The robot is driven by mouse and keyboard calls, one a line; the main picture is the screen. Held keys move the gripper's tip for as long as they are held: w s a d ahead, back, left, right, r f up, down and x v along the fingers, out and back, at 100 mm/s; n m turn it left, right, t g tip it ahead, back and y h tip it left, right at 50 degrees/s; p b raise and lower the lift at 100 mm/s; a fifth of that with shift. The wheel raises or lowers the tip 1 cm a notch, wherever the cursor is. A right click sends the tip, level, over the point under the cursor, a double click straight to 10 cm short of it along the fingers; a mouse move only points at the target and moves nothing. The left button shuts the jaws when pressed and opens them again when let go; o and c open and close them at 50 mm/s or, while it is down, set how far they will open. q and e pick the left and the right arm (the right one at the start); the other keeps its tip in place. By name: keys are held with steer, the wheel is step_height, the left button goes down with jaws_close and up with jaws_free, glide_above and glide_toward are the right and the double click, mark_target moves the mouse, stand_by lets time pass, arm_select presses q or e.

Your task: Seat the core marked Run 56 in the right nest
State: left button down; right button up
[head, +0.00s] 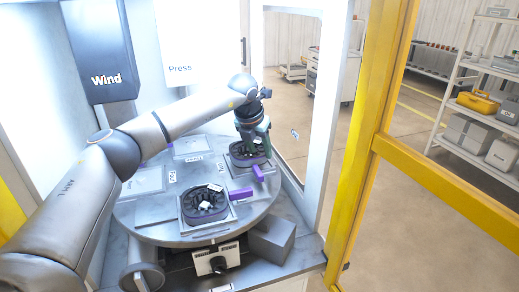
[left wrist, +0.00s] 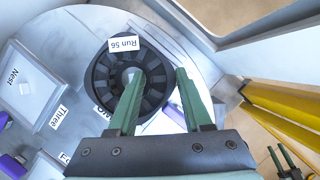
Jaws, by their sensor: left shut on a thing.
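The core marked Run 56 (left wrist: 101,78) is a black slotted ring with a white label in the left wrist view. In the head view this dark core (head: 238,150) is at the right nest (head: 231,167) of the round table. My left gripper (left wrist: 160,73) has green fingers, one over the ring's centre and one at its outer side, shut on the ring wall. It also shows in the head view (head: 254,146), pointing down. Whether the core rests fully in the nest is hidden. My right gripper (left wrist: 287,158) shows at the lower right, its fingers apart and empty.
Another dark core (head: 203,204) with white labels sits in the front nest. Purple clamps (head: 240,193) stand at the nests. The back nest (head: 193,148) looks empty. A grey box (head: 271,240) and a yellow frame (head: 365,120) are to the right.

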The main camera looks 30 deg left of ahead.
arm_select(q)
steer(key=shift+f+b, duration=0.45)
steer(key=shift+f, duration=0.3)
steer(key=shift+c, duration=1.5)
jaws_free()
steer(key=shift+o, duration=0.2)
steer(key=shift+s+f, duration=0.15)
steer(key=shift+f, duration=0.1)
steer(key=shift+r, duration=0.1)
steer(key=shift+s+r+p, duration=0.2)
steer(key=shift+r+p, duration=0.3)
steer(key=shift+r, duration=0.15)
steer(key=shift+p+v, duration=0.8)
steer(key=shift+v, duration=1)
steer(key=shift+r, duration=0.1)
steer(key=b+v, duration=0.1)
steer(key=v, duration=1.1)
steer(key=shift+r, duration=0.2)
